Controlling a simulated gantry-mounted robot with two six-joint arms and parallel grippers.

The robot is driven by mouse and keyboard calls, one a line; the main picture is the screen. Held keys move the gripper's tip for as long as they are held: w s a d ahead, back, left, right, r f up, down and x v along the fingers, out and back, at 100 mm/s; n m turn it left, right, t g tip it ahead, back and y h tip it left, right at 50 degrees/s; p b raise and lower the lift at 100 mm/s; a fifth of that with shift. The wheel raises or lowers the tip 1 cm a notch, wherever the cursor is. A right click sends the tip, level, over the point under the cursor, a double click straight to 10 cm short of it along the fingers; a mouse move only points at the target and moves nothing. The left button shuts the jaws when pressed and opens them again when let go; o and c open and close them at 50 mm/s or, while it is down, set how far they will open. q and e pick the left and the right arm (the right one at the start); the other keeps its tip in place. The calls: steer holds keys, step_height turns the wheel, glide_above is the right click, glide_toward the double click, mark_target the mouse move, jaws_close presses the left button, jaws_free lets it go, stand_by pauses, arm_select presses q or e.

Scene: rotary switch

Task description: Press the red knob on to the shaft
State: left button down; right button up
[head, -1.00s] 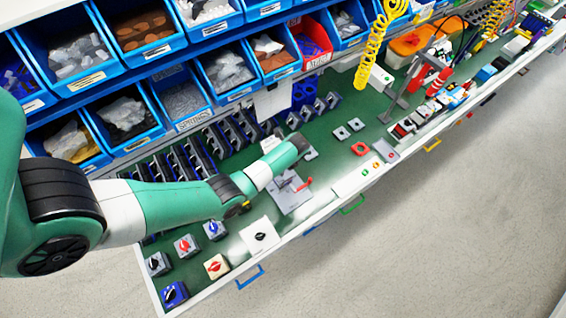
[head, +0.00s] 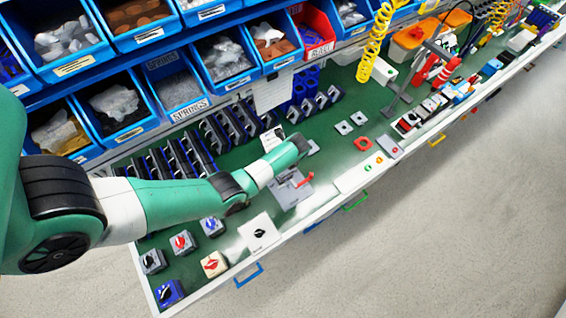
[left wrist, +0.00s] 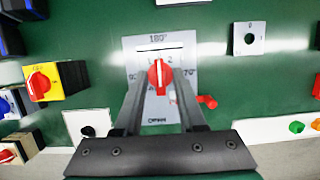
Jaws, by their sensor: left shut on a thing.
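The red knob (left wrist: 159,74) shows in the left wrist view between the fingertips of my left gripper (left wrist: 158,80), which is shut on it. It lies over the upper middle of a grey dial plate (left wrist: 135,50) printed with degree marks. The shaft is hidden, so I cannot tell whether the knob touches or sits on it. A red lever (left wrist: 207,101) sticks out at the plate's right side. In the head view the plate (head: 290,197) lies on the green bench beside my left arm, which hides the knob. My right gripper is not in view.
A yellow switch box with a red knob (left wrist: 58,82) stands left of the plate in the wrist view. A square grey plate with a hole (left wrist: 249,38) lies upper right. In the head view, blue bins (head: 180,90) line the back and several switch boxes (head: 182,243) stand front left.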

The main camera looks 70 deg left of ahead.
arm_select(q)
steer(key=shift+f, duration=0.15)
steer(key=shift+f+b, duration=1)
steer(key=shift+c, duration=2)
jaws_free()
steer(key=shift+r, duration=0.15)
